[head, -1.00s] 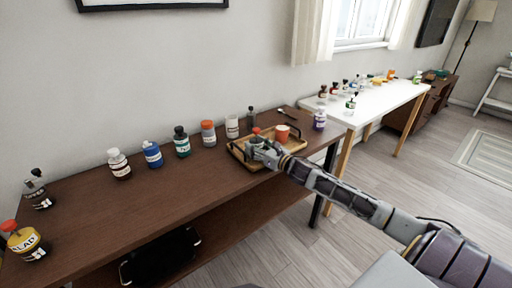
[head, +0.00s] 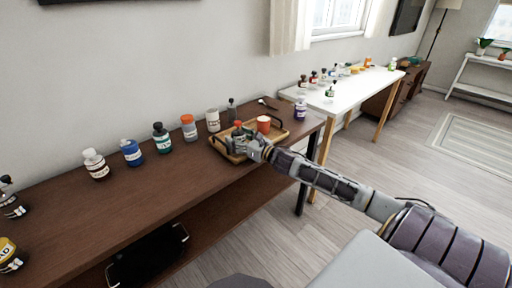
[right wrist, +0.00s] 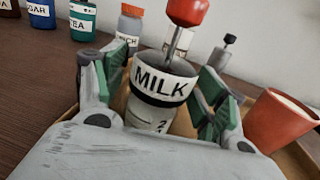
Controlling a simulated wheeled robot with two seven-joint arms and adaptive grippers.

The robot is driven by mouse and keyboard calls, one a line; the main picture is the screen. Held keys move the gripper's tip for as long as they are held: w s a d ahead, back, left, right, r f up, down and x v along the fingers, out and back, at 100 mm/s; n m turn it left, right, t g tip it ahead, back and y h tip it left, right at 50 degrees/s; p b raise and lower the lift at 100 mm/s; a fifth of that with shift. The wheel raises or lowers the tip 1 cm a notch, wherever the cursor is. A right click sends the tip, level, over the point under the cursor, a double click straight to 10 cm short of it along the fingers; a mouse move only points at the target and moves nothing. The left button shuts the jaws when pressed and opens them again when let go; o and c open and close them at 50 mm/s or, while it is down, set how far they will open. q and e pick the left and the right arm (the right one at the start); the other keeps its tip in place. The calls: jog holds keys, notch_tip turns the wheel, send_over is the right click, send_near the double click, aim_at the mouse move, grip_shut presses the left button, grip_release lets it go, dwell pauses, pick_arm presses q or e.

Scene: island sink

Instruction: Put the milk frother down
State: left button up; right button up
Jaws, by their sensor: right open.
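The milk frother (head: 238,136) stands upright on the wooden tray (head: 227,155) at the right end of the dark table. In the right wrist view the frother (right wrist: 153,115) is a jar with a MILK label, a metal stem and a red knob. My right gripper (head: 246,146) is at the tray's front side. In its wrist view the green-padded fingers (right wrist: 166,82) are open, one on each side of the jar. The jar's lower part is hidden by the gripper. My left gripper is not in view.
An orange-red cup (head: 264,125) stands on the tray right of the frother; it also shows in the wrist view (right wrist: 272,122). Several labelled bottles line the table's back, including an orange-capped jar (head: 189,129). The table front (head: 150,195) is clear.

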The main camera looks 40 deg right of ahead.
jog(key=shift+v, duration=1.25)
jog(key=shift+p+v, duration=0.3)
jog(key=shift+v, duration=1.5)
jog(key=shift+s+d, duration=0.2)
jog(key=shift+s, duration=0.5)
jog(key=shift+p+v, duration=0.45)
jog(key=shift+v, duration=0.65)
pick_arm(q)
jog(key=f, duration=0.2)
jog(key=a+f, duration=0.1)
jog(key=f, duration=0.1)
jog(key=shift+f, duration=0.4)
pick_arm(e)
jog(key=shift+v, duration=1)
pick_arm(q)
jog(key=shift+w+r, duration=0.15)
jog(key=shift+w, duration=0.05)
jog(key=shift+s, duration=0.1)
